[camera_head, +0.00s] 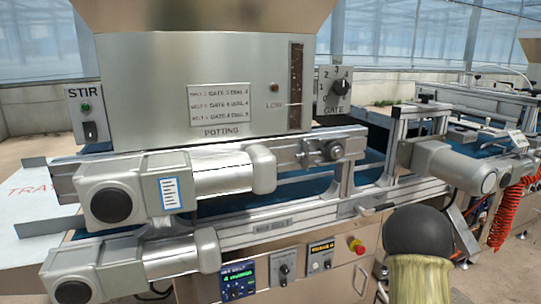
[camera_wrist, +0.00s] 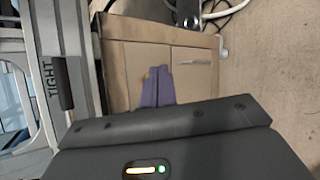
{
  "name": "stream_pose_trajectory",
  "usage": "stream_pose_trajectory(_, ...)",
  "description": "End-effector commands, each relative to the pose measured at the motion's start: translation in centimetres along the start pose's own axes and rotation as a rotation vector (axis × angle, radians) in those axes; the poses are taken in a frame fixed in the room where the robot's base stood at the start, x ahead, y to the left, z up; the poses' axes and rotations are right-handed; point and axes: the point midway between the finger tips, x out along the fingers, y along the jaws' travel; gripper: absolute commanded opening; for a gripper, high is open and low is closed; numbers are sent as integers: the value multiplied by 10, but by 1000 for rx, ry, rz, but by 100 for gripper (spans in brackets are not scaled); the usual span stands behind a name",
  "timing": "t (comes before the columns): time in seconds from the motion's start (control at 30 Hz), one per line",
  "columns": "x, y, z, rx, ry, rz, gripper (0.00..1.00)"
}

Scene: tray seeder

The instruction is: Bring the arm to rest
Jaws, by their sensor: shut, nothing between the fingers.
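My gripper (camera_wrist: 157,72) shows in the wrist view as two purple fingers. They are side by side, shut and empty, beyond the dark wrist housing at the bottom. Behind them is a tan cabinet front (camera_wrist: 193,72) with door seams. The gap between the fingers and the cabinet cannot be told. A dark rounded part over a pale yellowish sleeve stands at the lower right of the head view, and it looks like part of my arm. The gripper's fingers are not visible in the head view.
The seeder's steel potting hopper (camera_head: 205,90) rises behind grey motors (camera_head: 210,180) and a rail. A gate dial (camera_head: 338,88), a small screen (camera_head: 238,281) and a red emergency button (camera_head: 357,246) face me. A red coiled hose (camera_head: 503,215) hangs at right. Bare floor (camera_wrist: 285,60) lies right of the cabinet.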

Motion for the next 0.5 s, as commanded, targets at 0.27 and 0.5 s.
stream_pose_trajectory(0.27, -92, 6, -74, 761, -43, -189, 0)
stream_pose_trajectory(0.5, -192, -18, -163, 1311, -94, -455, 0)
